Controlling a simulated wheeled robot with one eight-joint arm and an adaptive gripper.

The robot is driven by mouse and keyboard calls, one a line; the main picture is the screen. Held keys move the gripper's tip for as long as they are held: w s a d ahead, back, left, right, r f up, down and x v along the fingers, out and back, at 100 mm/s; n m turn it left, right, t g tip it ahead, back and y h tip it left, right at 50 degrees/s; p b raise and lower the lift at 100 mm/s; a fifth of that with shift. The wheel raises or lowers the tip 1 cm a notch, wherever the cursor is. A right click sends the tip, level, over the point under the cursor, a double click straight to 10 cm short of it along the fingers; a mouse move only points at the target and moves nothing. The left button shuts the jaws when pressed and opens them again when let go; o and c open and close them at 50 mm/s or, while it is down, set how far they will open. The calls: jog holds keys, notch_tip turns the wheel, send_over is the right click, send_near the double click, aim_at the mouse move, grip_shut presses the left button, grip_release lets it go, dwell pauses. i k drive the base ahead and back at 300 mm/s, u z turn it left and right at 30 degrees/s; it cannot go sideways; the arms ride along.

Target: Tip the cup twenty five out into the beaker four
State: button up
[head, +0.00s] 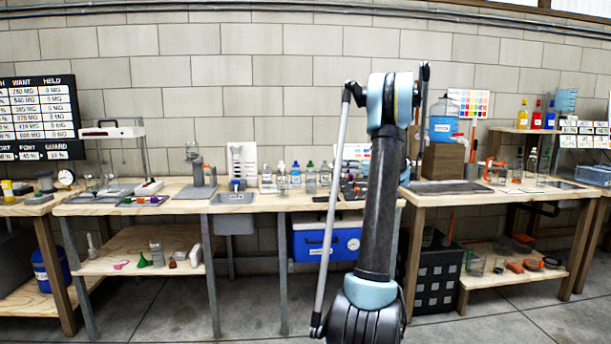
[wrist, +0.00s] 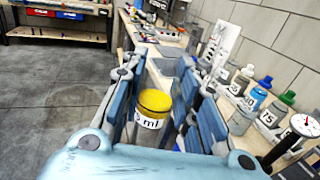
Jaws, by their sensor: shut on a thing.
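In the wrist view my gripper (wrist: 168,108) is shut on a small cup (wrist: 149,124), held between its blue-padded fingers. The cup has a yellow upper part and a white label reading "5 ml", with the start of the label hidden by a finger. It looks close to upright. In the head view my arm hides the gripper and the cup. I cannot pick out beaker four; small clear vessels stand on the left bench, but their marks are too small to read.
The middle bench (head: 300,200) has a grey sink (head: 233,199) and a row of labelled bottles (head: 295,177) along the wall. The bottles (wrist: 250,105) and a round dial gauge (wrist: 305,124) line the right side in the wrist view. A blue cooler (head: 327,241) sits below.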

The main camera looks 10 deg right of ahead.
aim_at(311, 176)
jog(key=z, duration=0.05)
jog(key=i, duration=1.25)
